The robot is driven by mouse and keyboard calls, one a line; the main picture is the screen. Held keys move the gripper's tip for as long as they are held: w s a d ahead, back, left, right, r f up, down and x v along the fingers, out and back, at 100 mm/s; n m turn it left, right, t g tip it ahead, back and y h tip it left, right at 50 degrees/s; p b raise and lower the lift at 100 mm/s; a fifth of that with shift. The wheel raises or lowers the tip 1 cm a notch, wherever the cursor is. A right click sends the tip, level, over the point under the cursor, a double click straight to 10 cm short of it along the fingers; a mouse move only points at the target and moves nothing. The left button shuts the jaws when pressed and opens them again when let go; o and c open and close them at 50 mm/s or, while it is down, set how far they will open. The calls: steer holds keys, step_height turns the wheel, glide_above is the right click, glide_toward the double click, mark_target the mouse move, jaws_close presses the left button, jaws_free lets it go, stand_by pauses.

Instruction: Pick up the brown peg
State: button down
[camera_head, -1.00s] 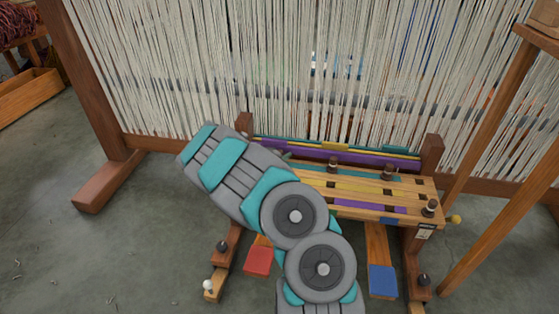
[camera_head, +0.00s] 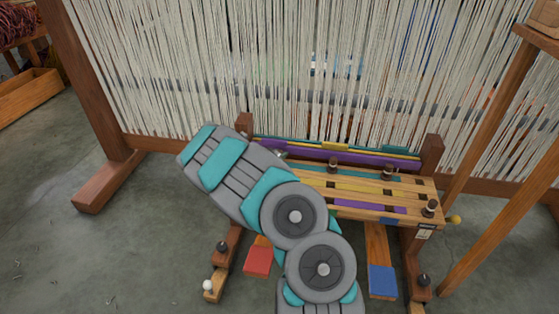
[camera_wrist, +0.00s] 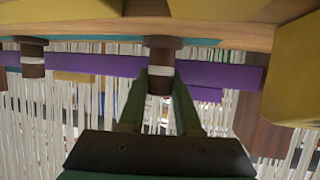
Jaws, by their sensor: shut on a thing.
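A brown peg (camera_wrist: 160,54) with a white band stands between my gripper's two green fingers in the wrist view, against the edge of the wooden board. My gripper (camera_wrist: 160,82) is shut on this peg. In the head view my own arm hides most of the gripper and the held peg. A second brown peg (camera_wrist: 32,68) with a white band is apart from the gripper, to the left in the wrist view. Other dark pegs (camera_head: 333,164) stand on the slotted wooden board (camera_head: 358,189) in the head view.
Purple bars (camera_wrist: 220,76) run behind the pegs. The loom's pale warp threads (camera_head: 300,60) hang behind the board. A wooden upright (camera_head: 500,165) stands at the right. A red pedal (camera_head: 258,260) and a blue pedal (camera_head: 383,281) lie below. The floor at left is open.

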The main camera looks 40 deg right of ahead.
steer(key=shift+r, duration=1.65)
steer(key=shift+s+a+r, duration=0.15)
steer(key=shift+s, duration=0.15)
steer(key=s+a, duration=0.1)
steer(key=s, duration=0.3)
steer(key=s+a, duration=0.2)
steer(key=s, duration=0.2)
steer(key=s+a+r+b, duration=0.1)
steer(key=s, duration=0.2)
steer(key=shift+s+a, duration=0.15)
steer(key=shift+s, duration=0.25)
steer(key=p, duration=0.2)
steer(key=s+p, duration=0.1)
steer(key=p, duration=0.2)
steer(key=s+a+p, duration=0.1)
steer(key=p, duration=0.2)
steer(key=shift+s+r, duration=0.25)
steer(key=shift+f, duration=0.1)
